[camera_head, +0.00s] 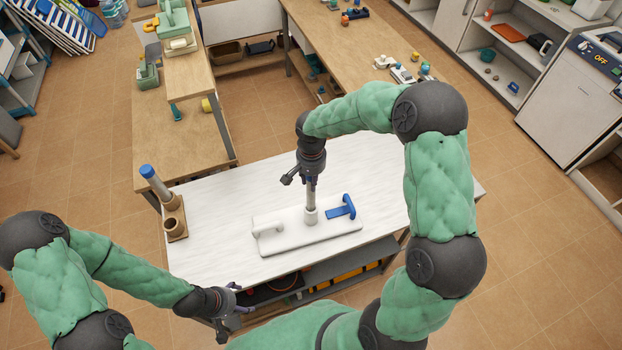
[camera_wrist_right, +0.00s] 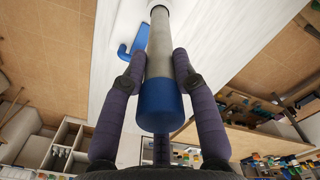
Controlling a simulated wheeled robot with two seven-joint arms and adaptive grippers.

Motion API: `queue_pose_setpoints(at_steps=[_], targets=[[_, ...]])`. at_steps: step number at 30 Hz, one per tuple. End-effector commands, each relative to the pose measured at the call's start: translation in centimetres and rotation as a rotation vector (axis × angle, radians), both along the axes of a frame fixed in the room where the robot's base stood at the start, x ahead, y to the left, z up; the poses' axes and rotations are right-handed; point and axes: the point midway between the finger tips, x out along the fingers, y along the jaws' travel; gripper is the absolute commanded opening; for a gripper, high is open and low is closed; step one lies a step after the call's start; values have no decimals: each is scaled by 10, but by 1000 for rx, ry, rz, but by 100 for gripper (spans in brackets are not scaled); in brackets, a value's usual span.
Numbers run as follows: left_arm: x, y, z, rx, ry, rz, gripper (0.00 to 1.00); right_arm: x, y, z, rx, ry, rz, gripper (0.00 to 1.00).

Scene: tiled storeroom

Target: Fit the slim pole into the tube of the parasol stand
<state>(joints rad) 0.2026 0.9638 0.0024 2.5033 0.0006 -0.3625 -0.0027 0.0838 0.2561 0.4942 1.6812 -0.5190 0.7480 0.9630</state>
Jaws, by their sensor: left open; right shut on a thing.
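The parasol stand (camera_head: 290,239) is a flat white base on the white table, with a short white tube (camera_head: 311,217), a white handle and a blue lever (camera_head: 341,209). My right gripper (camera_head: 309,182) is shut on the slim grey pole (camera_head: 310,199), held about upright above the stand. In the right wrist view the pole (camera_wrist_right: 159,45) has a blue end (camera_wrist_right: 160,105) near me. Its far end is at the tube's mouth; I cannot tell how deep it sits. My left gripper (camera_head: 238,301) is open and empty near the table's front edge.
A wooden holder (camera_head: 176,230) at the table's left has two round sockets; another grey pole with a blue cap (camera_head: 147,171) leans up from it. The white table (camera_head: 228,215) is clear around the stand. Wooden benches with small items stand behind.

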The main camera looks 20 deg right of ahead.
Motion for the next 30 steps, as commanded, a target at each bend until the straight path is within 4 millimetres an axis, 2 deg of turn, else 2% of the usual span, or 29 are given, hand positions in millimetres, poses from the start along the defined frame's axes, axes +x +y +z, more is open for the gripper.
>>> queue_pose_setpoints(at_steps=[30], targets=[[0,0,-19,0,0,0,78,0,0,-22,-1,-1,0,0]])
